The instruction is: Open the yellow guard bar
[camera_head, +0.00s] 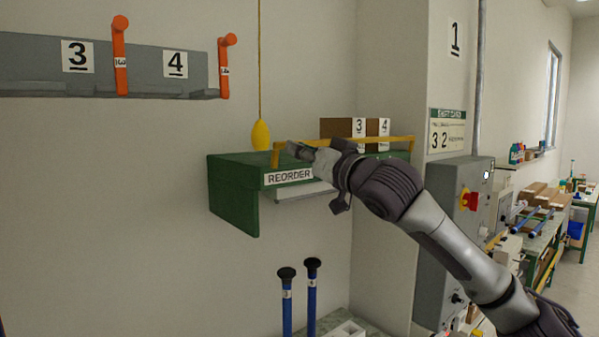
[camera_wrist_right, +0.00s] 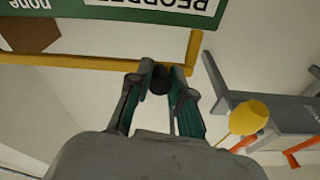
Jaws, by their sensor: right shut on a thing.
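The yellow guard bar (camera_head: 392,139) runs level along the front of the green shelf marked REORDER (camera_head: 232,190), with a short upright end at the left. In the right wrist view the bar (camera_wrist_right: 75,62) crosses just beyond the fingers. My right gripper (camera_head: 292,149) is at the left part of the bar. Its fingers (camera_wrist_right: 159,75) are shut on a dark round knob (camera_wrist_right: 159,80) at the bar. The arm hides part of the bar in the head view. My left gripper is not in view.
Brown boxes (camera_head: 336,128) stand behind the bar. Orange levers (camera_head: 120,58) stick out from the grey rail at upper left. Two blue rods (camera_head: 312,295) stand below. A grey cabinet (camera_head: 455,230) is at right.

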